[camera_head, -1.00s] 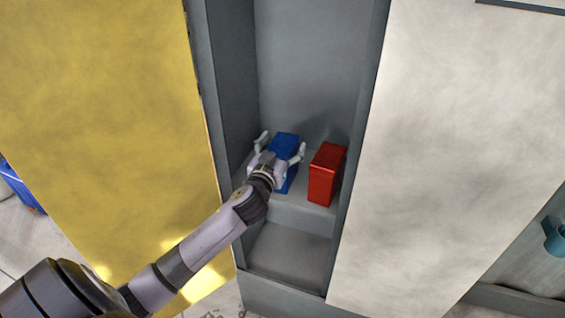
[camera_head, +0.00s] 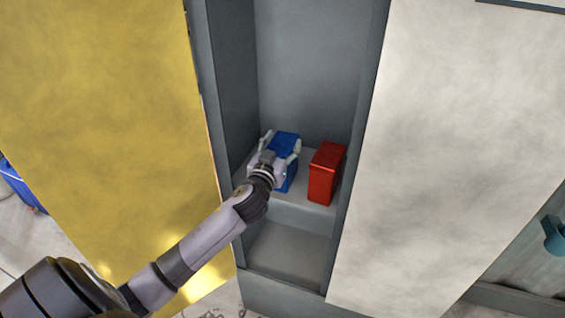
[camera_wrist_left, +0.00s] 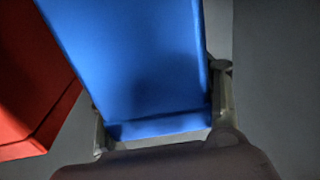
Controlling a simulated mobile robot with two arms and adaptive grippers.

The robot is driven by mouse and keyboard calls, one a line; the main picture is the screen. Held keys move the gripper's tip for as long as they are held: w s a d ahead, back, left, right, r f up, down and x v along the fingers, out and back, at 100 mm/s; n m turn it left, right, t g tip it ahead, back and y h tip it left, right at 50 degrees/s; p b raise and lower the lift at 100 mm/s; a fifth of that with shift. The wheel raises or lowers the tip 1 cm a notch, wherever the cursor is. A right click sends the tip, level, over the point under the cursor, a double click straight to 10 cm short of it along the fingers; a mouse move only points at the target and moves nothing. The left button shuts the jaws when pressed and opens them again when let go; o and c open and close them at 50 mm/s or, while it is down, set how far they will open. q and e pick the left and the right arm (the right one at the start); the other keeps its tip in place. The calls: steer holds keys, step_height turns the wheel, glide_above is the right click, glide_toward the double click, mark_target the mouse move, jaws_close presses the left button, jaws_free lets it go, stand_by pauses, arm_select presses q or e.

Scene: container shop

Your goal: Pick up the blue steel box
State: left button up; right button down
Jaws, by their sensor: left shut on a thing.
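The blue steel box (camera_head: 286,142) stands on the shelf inside a narrow grey cabinet. My left gripper (camera_head: 281,144) is shut on it, with one finger on each side. The gripper and wrist hide part of the box's front. In the left wrist view the blue box (camera_wrist_left: 135,60) fills the middle, and the fingers of the left gripper (camera_wrist_left: 162,112) lie against its two sides. The box appears to rest on the shelf; its underside is hidden. My right gripper is not in view.
A red box (camera_head: 325,174) stands just right of the blue one; it also shows in the left wrist view (camera_wrist_left: 30,85). The grey cabinet's side walls are close on both sides. A yellow panel (camera_head: 100,110) is left, a pale panel (camera_head: 450,130) right. The lower compartment (camera_head: 290,255) is empty.

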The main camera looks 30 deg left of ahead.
arm_select(q)
jaws_close()
steer(key=shift+r, duration=0.1)
